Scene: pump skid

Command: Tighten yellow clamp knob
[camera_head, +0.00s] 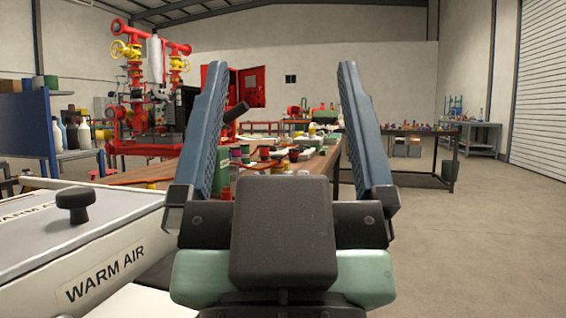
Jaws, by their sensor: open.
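My gripper (282,72) fills the lower middle of the view, its two blue ridged fingers wide apart and pointing up and away from me. Nothing is between the fingers up close; only the distant room shows there. The red pump skid (135,105) with upright pipes stands far off at the left, well beyond my gripper. Yellow handwheels (120,49) sit on its pipes. I cannot make out which yellow part, if any, is the clamp knob.
A white unit marked WARM AIR (105,272) with a black knob (75,204) is close at the lower left. A long wooden table (140,176) with many small items lies ahead, partly hidden by my gripper. Blue shelving (26,125) stands left. The floor (480,260) is clear at right.

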